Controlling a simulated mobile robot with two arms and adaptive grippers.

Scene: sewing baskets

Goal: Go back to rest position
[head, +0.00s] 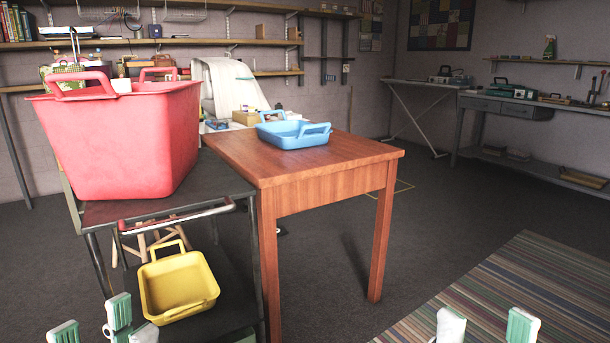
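My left gripper (98,325) shows at the bottom left edge, with its pale green and white fingertips spread apart and nothing between them. My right gripper (486,327) shows at the bottom right edge, its two fingertips apart with only floor and rug between them. Both grippers are low in the picture, and most of both is cut off by the frame. A red basket (120,140) stands on the dark cart at the left. A blue basket (293,133) sits on the wooden table. A yellow basket (178,287) rests on the cart's lower shelf. Neither gripper is holding a basket.
The dark cart (215,178) and the wooden table (340,160) stand side by side in front of me. A striped rug (520,290) lies at the right. Shelves (190,42) line the back wall, and a workbench (510,106) stands far right. The floor between is clear.

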